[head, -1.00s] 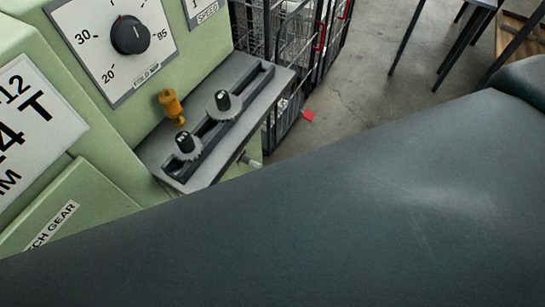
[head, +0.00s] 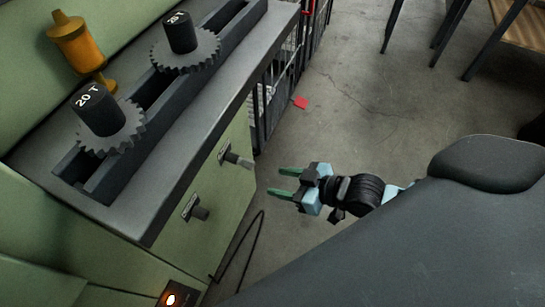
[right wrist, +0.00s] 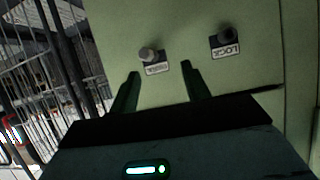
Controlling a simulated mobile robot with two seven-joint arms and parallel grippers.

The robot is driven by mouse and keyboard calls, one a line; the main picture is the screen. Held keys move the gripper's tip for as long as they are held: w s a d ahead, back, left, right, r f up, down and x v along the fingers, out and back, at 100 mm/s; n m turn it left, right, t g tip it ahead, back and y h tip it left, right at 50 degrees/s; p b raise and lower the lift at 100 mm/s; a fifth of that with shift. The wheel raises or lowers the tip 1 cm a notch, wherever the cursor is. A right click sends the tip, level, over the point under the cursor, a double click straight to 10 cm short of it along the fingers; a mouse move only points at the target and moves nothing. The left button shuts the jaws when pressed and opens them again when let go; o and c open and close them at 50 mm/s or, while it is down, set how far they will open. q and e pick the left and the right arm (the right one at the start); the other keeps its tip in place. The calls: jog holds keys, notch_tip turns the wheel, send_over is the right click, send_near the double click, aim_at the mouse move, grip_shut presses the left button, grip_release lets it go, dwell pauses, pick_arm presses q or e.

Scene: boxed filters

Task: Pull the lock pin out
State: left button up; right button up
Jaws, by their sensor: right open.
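The lock pin (head: 198,210) is a dark knob on the green front panel of the machine, the nearer of two knobs in the head view. In the right wrist view the lock pin (right wrist: 229,35) stands beside an upside-down LOCK label, right of both fingers. My right gripper (head: 280,182) is open and empty, in the air to the right of the panel and apart from it. In the right wrist view its fingers (right wrist: 160,72) point at the panel, nearer the other knob than the lock pin. My left gripper is not in view.
A second, light-tipped knob (head: 238,159) sits farther along the panel; it also shows in the right wrist view (right wrist: 148,55). A grey ledge (head: 212,110) with gears overhangs the panel. A wire cage stands behind. The floor (head: 365,95) is open.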

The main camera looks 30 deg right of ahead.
jog(key=b, duration=0.4)
send_near(254, 164)
jog(key=x, duration=0.3)
jog(key=shift+r+n+y, duration=0.15)
jog(key=shift+n+y, duration=0.25)
jog(key=shift+n, duration=0.1)
jog(key=shift+b+x, duration=1.1)
jog(key=shift+x, duration=2.75)
